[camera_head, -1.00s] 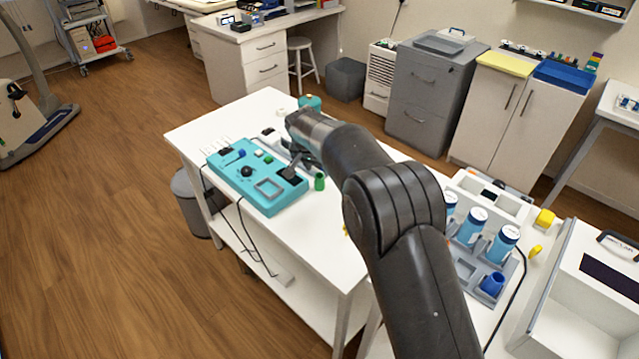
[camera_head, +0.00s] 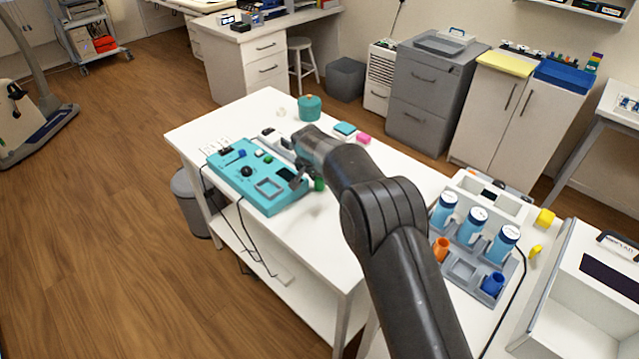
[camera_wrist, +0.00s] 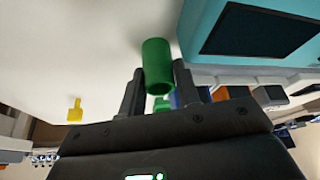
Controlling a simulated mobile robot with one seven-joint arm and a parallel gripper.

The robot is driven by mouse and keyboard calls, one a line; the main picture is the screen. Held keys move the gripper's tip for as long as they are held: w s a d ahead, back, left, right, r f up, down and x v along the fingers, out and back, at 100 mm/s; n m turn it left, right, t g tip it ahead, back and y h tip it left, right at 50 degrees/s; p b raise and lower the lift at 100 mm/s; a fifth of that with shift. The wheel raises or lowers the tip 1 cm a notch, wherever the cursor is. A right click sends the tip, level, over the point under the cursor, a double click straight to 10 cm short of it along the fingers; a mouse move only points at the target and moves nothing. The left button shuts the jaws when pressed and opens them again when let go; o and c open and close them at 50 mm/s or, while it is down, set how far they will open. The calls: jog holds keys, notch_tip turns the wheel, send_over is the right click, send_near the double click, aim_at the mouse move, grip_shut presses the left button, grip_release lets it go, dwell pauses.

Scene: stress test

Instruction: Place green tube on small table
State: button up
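The green tube (camera_head: 319,184) stands on the white table (camera_head: 315,235), just right of the teal control panel. In the wrist view the green tube (camera_wrist: 158,68) lies between the two fingers of my gripper (camera_wrist: 158,80). Narrow gaps seem to show beside it, so the fingers look open around it; contact is hard to judge. In the head view my gripper (camera_head: 302,172) is low at the panel's right edge, and my arm hides part of the table. Which table is the small one is not clear; another white table (camera_head: 622,112) stands at the far right.
The teal panel (camera_head: 262,207) with knobs and cables is close beside my gripper. A grey rack (camera_head: 464,268) holds bottles, an orange cup and a blue cup. The table's front part is clear.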

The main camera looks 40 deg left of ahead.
jog(key=c, duration=0.6)
jog(key=shift+o, duration=0.2)
jog(key=shift+r, duration=0.45)
jog(key=r, duration=0.3)
jog(key=shift+w+d+r, duration=0.1)
jog(key=shift+d+r, duration=0.15)
jog(key=shift+r, duration=0.1)
jog(key=w+d+r, duration=0.4)
jog(key=d+r, duration=0.2)
jog(key=d, duration=0.4)
jog(key=shift+w+d+r, duration=0.15)
jog(key=shift+w+r, duration=0.1)
